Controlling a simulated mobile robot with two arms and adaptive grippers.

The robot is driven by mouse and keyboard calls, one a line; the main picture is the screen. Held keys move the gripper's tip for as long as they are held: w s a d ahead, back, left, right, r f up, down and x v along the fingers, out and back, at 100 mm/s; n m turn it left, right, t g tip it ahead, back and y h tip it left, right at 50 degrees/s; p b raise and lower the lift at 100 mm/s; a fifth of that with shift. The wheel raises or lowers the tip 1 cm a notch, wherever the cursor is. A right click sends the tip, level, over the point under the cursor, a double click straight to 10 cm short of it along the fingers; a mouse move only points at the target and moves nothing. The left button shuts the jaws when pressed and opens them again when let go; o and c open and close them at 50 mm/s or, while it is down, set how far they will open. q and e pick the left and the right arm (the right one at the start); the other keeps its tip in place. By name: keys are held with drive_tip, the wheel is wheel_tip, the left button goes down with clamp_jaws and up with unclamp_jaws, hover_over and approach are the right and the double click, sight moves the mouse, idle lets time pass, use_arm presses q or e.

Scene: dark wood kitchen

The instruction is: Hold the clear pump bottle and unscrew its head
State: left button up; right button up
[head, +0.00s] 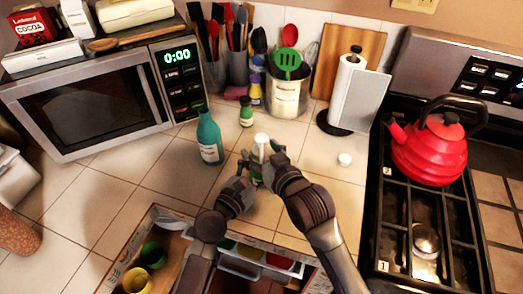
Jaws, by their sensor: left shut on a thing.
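The pump bottle (256,173) stands on the tiled counter between my two grippers, its body mostly hidden by them. Its white head (262,139) sticks up above the fingers. My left gripper (247,164) is shut on the bottle's body from the left. My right gripper (268,151) is at the head from the right, with its fingers close around or beside it. Whether those fingers touch the head is too small to tell.
A teal bottle (209,140) stands left of the grippers, and a small green-capped jar (246,112) behind. A small white round object (344,159) lies to the right. The stove with a red kettle (430,146) is further right. An open drawer (172,246) is in front.

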drive_tip(key=shift+v, duration=3.05)
drive_tip(key=shift+s+d+r, duration=0.1)
drive_tip(key=shift+s+d, duration=0.1)
drive_tip(key=shift+s, duration=0.2)
drive_tip(key=shift+x, duration=3.55)
drive_tip(key=c, duration=1)
drive_tip(key=o, duration=1)
